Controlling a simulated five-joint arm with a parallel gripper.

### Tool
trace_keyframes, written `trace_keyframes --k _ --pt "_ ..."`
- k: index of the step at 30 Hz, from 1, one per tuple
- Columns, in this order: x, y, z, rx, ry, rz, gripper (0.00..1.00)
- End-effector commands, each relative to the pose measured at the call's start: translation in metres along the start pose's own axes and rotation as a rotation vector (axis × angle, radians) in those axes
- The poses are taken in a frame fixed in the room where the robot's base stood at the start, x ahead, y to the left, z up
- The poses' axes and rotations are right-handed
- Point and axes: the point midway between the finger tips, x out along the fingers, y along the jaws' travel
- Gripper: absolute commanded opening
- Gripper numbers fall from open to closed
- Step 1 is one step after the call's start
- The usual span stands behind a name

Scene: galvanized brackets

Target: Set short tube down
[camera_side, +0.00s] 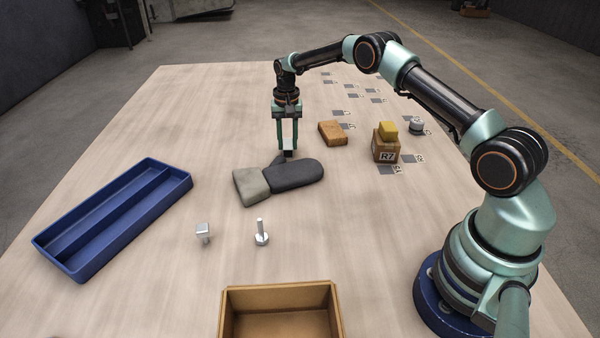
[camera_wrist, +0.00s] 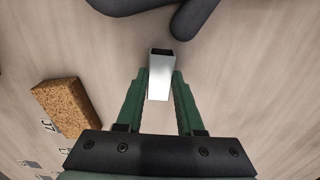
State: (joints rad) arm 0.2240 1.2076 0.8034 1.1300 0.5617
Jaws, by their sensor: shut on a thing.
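The short tube (camera_wrist: 160,77) is a silvery, square, hollow piece with a dark open end. In the wrist view it is between the two green fingers of my gripper (camera_wrist: 159,82), which are shut on it. In the side view my gripper (camera_side: 288,146) points straight down, with the tube (camera_side: 289,154) small and partly hidden at its fingertips. The tube is just behind the grey glove (camera_side: 295,175). I cannot tell whether its lower end touches the table.
A cork block (camera_side: 332,133) lies right of my gripper, beside an R7 box (camera_side: 385,152) with a yellow block (camera_side: 388,128) on top. A blue two-channel tray (camera_side: 180,184) is left. A bolt (camera_side: 261,236), a small bracket (camera_side: 203,232) and a wooden bin (camera_side: 278,295) are in front.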

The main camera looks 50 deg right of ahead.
Motion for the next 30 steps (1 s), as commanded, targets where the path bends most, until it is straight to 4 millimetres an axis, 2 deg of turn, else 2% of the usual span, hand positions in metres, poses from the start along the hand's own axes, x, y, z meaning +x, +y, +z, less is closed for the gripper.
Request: trace_keyframes --k 1,2,3,4,13,17,30 --pt "0.002 0.0 0.0 0.0 0.0 0.0 0.0" --pt "0.001 0.0 0.0 0.0 0.0 0.0 0.48" --pt "0.001 0.0 0.0 0.0 0.0 0.0 0.63" --pt "0.001 0.0 0.0 0.0 0.0 0.0 0.67" --pt "0.0 0.0 0.0 0.0 0.0 0.0 0.67" --pt "-0.008 0.0 0.0 0.0 0.0 0.0 0.67" --pt "-0.092 0.0 -0.001 0.0 0.003 -0.002 0.67"
